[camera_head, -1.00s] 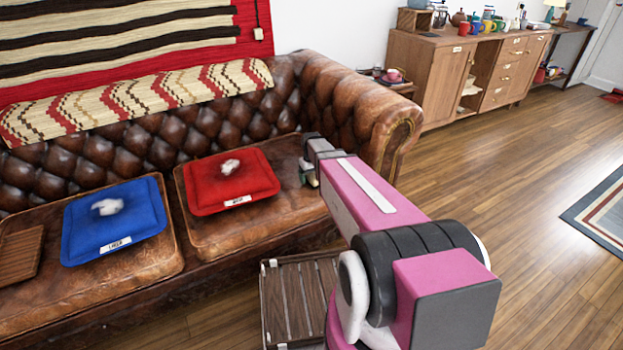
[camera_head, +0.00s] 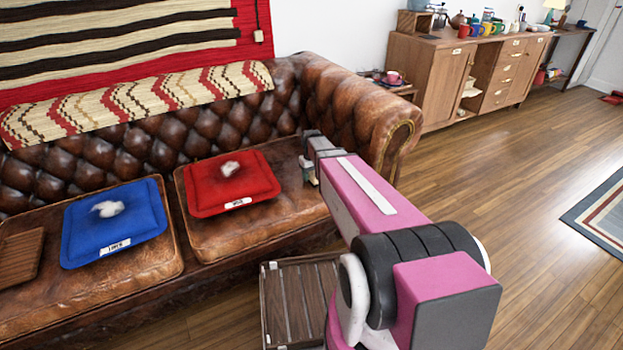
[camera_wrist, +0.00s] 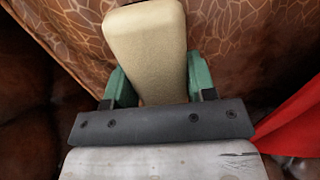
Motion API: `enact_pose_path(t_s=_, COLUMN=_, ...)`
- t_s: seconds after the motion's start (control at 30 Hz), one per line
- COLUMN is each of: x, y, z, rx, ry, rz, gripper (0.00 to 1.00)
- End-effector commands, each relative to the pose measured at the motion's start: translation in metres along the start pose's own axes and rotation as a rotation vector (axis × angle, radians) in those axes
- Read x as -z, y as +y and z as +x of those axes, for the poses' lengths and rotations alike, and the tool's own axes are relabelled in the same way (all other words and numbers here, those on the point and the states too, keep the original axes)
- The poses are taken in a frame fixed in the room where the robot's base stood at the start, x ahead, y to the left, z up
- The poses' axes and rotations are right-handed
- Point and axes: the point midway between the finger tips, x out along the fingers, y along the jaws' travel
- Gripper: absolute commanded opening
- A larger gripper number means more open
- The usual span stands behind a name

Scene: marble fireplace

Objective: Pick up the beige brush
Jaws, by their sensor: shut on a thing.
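The beige brush (camera_wrist: 146,45) shows in the wrist view as a pale block, narrowing toward my gripper. My gripper (camera_wrist: 157,82) has its green fingers on either side of it, shut on it. In the head view my gripper (camera_head: 308,170) is at the right end of the sofa seat, beside the red cushion. The brush is mostly hidden there by my arm. I cannot tell in the head view whether it touches the seat.
The brown leather sofa (camera_head: 150,275) holds a red cushion (camera_head: 262,182) and a blue cushion (camera_head: 85,240), each with a small whitish object on it. The sofa's arm (camera_head: 372,110) rises close to the right of my gripper. A slatted wooden crate (camera_head: 290,300) stands in front.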

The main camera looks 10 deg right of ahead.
Motion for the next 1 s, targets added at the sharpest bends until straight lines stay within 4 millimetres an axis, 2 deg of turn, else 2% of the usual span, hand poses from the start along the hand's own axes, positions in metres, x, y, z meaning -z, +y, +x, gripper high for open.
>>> enact_pose_path(t_s=0.13, x=-0.001, y=-0.004, z=-0.025, rx=0.000, ry=0.002, rz=-0.001, gripper=0.25)
enact_pose_path(t_s=0.3, x=-0.003, y=-0.041, z=-0.044, rx=0.000, ry=0.001, rz=-0.004, gripper=0.25)
enact_pose_path(t_s=0.5, x=-0.004, y=-0.077, z=-0.066, rx=0.000, ry=0.000, rz=-0.003, gripper=0.25)
enact_pose_path(t_s=0.73, x=-0.003, y=-0.105, z=-0.083, rx=0.000, ry=0.000, rz=-0.001, gripper=0.25)
enact_pose_path(t_s=1.0, x=-0.004, y=-0.116, z=-0.090, rx=0.000, ry=-0.001, rz=0.000, gripper=0.25)
